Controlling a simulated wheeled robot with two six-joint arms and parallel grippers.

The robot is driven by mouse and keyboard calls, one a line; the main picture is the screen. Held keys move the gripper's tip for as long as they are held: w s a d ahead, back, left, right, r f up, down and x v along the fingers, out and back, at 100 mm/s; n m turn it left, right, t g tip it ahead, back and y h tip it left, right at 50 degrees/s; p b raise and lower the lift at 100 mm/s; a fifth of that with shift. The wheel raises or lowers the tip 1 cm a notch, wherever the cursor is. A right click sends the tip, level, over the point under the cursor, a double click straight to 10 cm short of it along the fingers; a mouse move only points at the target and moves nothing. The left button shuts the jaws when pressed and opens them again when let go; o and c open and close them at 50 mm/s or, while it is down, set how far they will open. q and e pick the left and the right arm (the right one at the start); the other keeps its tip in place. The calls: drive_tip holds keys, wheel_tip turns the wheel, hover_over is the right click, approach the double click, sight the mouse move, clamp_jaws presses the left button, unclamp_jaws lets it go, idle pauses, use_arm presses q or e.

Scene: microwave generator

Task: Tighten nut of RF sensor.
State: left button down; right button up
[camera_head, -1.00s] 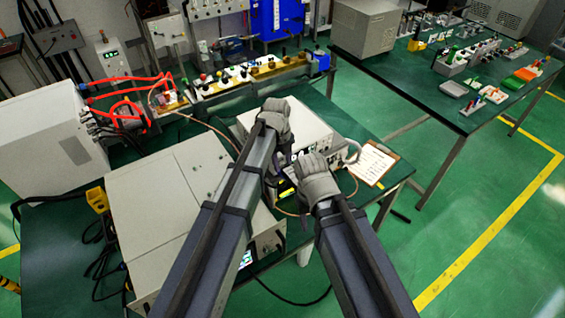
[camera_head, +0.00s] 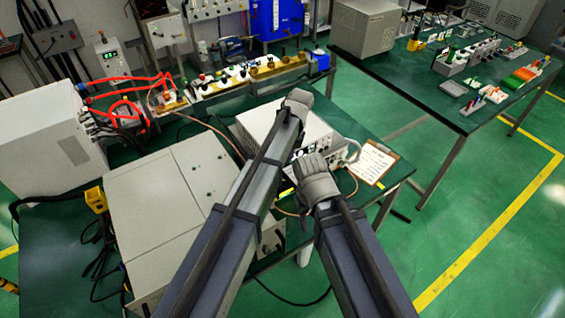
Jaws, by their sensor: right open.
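My right gripper (camera_head: 313,164) is in front of the white instrument box (camera_head: 262,118) on the green bench; it is open, but its fingertips point away from me and are hard to make out. A thin copper-coloured cable (camera_head: 217,133) runs from the red-cabled equipment at the left, behind the arms, to the front of the box. The RF sensor and its nut cannot be made out; the arms cover that area.
A clipboard with paper (camera_head: 374,164) lies right of the grippers. A large grey cabinet (camera_head: 170,195) stands at the left front. A row of parts (camera_head: 255,72) lines the back edge. A second green table (camera_head: 420,78) stands to the right, with open floor before it.

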use_arm(q)
drive_tip(key=shift+w+d+f+g+y+b, duration=0.2)
drive_tip(key=shift+g+y+b, duration=0.25)
drive_tip(key=shift+y, duration=0.25)
drive_tip(key=shift+s+a+r, duration=0.1)
drive_tip(key=shift+s, duration=0.05)
drive_tip(key=c, duration=0.6)
unclamp_jaws()
drive_tip(key=shift+r, duration=0.15)
wheel_tip(320, 180, up, 10)
drive_tip(key=p, duration=1)
